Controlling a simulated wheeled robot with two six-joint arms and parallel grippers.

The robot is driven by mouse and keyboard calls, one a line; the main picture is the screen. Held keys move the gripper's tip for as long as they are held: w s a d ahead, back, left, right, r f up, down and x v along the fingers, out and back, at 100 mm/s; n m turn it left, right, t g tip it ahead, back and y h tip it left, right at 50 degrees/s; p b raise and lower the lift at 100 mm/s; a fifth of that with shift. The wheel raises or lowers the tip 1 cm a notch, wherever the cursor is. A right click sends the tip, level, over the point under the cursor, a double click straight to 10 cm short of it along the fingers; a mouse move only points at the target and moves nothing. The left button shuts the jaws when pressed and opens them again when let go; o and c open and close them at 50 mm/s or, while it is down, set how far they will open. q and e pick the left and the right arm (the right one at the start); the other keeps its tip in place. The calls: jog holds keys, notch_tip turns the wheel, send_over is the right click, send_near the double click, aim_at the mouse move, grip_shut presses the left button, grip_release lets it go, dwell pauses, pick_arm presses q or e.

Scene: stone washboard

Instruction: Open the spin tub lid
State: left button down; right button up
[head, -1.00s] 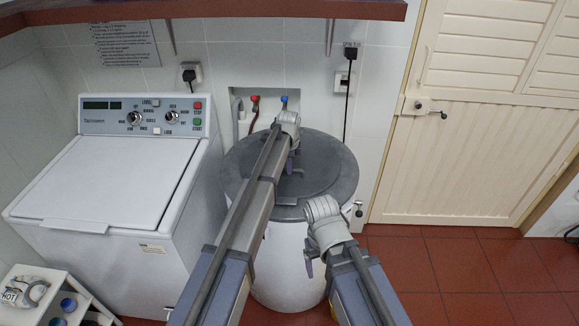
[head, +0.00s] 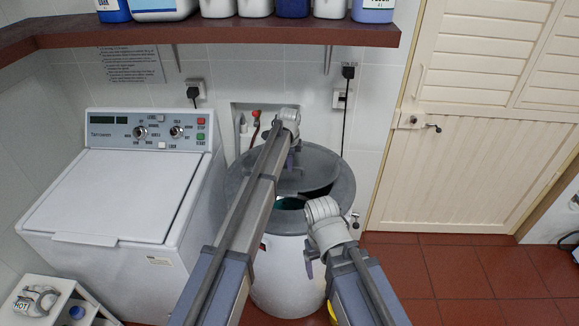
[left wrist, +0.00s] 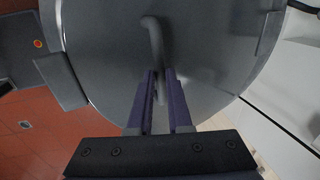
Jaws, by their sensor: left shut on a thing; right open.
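The spin tub (head: 285,280) is a round white drum with a grey top, standing right of the washing machine. Its grey lid (head: 318,162) is raised at the front, with a dark gap and some teal (head: 290,203) showing inside. My left gripper (head: 292,163) is over the lid, with its arm covering part of it. In the left wrist view, the lid (left wrist: 215,65) fills the middle and the left gripper (left wrist: 161,78) is shut on its curved grey handle (left wrist: 153,35). My right gripper (head: 309,264) is open and empty in front of the tub's right side.
A white washing machine (head: 120,195) stands close on the left. A brown shelf (head: 230,33) with several bottles hangs above. A white rack (head: 45,300) is at the lower left. Red tiled floor (head: 480,285) before the cream door (head: 455,150) is clear.

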pick_arm(q)
jog(key=w+r+p, duration=0.8)
jog(key=r, duration=0.2)
jog(key=shift+r+p, duration=0.2)
jog(key=shift+p, duration=0.15)
jog(key=c, duration=1.3)
grip_release()
jog(key=o, duration=0.3)
jog(key=shift+w+f, duration=0.3)
jog(key=shift+o, duration=0.8)
notch_tip(320, 180, up, 8)
jog(key=s+p, duration=0.2)
jog(key=p, duration=0.5)
jog(key=shift+p, duration=0.4)
